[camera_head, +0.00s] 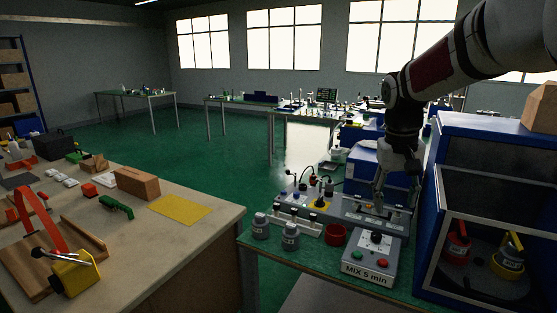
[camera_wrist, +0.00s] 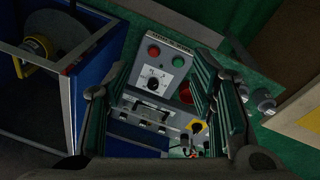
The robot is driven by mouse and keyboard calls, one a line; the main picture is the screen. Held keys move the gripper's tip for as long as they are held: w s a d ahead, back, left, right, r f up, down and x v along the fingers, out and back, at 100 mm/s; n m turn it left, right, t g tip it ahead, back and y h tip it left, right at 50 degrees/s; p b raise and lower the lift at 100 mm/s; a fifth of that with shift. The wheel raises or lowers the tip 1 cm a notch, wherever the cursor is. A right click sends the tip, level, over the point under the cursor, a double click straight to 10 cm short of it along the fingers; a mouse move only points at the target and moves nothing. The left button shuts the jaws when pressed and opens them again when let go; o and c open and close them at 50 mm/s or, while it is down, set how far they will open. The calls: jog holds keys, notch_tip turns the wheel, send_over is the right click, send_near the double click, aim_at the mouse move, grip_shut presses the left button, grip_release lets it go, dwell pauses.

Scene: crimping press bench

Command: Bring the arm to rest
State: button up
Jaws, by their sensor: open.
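My gripper (camera_head: 394,193) hangs from the raised arm over the bench at the right, pointing down. In the wrist view my gripper (camera_wrist: 160,100) shows its two fingers spread wide apart, open, with nothing between them but the bench gear below. Under it is a grey control box (camera_head: 372,260) marked "MIX 5 min", with a dial and red and green buttons; it also shows in the wrist view (camera_wrist: 158,65). A grey plate with fixtures (camera_head: 352,207) lies behind the box. I cannot tell the exact height of the fingertips above it.
A blue cabinet (camera_head: 429,225) with an open-looking front stands close right of my gripper. Green floor (camera_head: 230,150) lies clear behind.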

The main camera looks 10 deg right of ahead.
jog(key=s+a+r+n+t, duration=0.1)
jog(key=s+a+r, duration=0.25)
jog(key=s, duration=0.35)
jog(key=s+a+r, duration=0.2)
jog(key=s+a, duration=0.2)
jog(key=s, duration=0.2)
jog(key=s+a+f+t, duration=0.1)
jog(key=s+a, duration=0.1)
jog(key=s, duration=0.6)
jog(key=s+a+f+n+t+y+p, duration=0.1)
jog(key=s+a+f, duration=0.1)
jog(key=s, duration=0.6)
jog(key=shift+a+f+y, duration=0.15)
jog(key=shift+a+y, duration=0.15)
jog(key=shift+a, duration=0.2)
jog(key=shift+w, duration=0.1)
